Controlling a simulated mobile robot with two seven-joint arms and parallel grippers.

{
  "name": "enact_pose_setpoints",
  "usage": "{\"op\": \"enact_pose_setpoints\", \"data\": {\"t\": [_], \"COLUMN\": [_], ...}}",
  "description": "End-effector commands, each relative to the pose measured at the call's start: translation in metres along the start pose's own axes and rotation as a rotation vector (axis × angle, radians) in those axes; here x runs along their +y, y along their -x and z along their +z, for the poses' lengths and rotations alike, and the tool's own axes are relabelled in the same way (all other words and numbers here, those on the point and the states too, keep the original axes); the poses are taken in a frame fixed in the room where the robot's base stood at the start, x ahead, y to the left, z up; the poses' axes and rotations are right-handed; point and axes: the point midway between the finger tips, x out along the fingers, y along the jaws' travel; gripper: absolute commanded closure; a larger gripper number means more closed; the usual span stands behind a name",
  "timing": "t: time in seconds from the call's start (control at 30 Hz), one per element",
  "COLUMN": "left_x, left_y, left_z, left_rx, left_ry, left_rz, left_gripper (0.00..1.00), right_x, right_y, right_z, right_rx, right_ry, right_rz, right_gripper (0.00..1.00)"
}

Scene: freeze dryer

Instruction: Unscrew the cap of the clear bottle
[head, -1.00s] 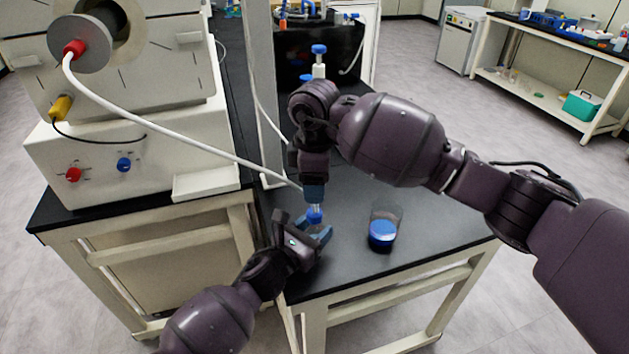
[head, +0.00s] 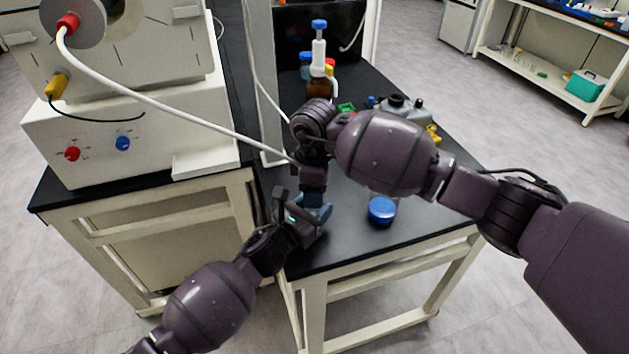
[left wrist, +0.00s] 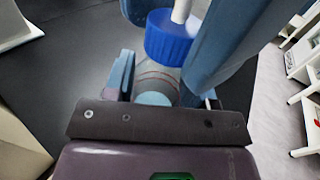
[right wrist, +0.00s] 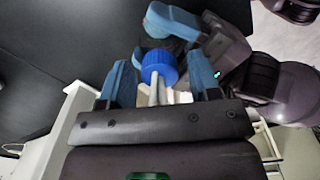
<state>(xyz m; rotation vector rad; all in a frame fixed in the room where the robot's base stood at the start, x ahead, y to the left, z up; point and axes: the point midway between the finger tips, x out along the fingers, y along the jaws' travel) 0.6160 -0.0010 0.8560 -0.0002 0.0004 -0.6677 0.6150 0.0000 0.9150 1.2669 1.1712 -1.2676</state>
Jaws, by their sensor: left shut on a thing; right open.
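The clear bottle (left wrist: 158,78), with reddish lines on its side, is between the fingers of my left gripper (left wrist: 150,92), which is shut on it. Its blue cap (left wrist: 170,38) is on top, with a white stem at the cap's upper side. In the right wrist view the cap (right wrist: 158,67) lies between the fingers of my right gripper (right wrist: 163,82), which is open with gaps on both sides. In the head view my right gripper (head: 314,190) is directly above my left gripper (head: 312,214), and the bottle and cap are hidden there.
A blue-lidded jar (head: 381,210) stands close on the right. A brown bottle (head: 320,88) and a grey device (head: 400,110) are farther back on the black bench (head: 350,255). A white hose (head: 190,122) runs from the machine at left towards my right gripper.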

Motion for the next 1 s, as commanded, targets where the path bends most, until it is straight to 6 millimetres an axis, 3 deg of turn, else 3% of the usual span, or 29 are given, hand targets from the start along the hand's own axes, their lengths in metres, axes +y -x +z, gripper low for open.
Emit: {"op": "enact_pose_setpoints", "data": {"t": [0.2, 0.53, 0.83, 1.0], "left_x": [0.0000, 0.0000, 0.0000, 0.0000], "left_y": [0.0001, 0.0001, 0.0001, 0.0001], "left_z": [-0.0002, -0.0002, -0.0002, -0.0002], "left_rx": [0.000, 0.000, 0.000, 0.000], "left_ry": [0.000, 0.000, 0.000, 0.000], "left_rz": [0.000, 0.000, 0.000, 0.000], "left_gripper": [1.00, 1.00, 1.00, 1.00], "right_x": [0.0000, 0.0001, 0.0004, 0.0012], "right_y": [-0.0001, 0.0002, 0.0006, 0.0015], "right_z": [0.0000, 0.0000, 0.0002, 0.0003], "right_rx": [0.000, 0.000, 0.000, -0.001], "right_ry": [0.000, 0.000, 0.026, 0.214], "right_rz": [0.000, 0.001, 0.001, 0.004], "right_gripper": [0.43, 0.93, 0.94, 0.95]}}
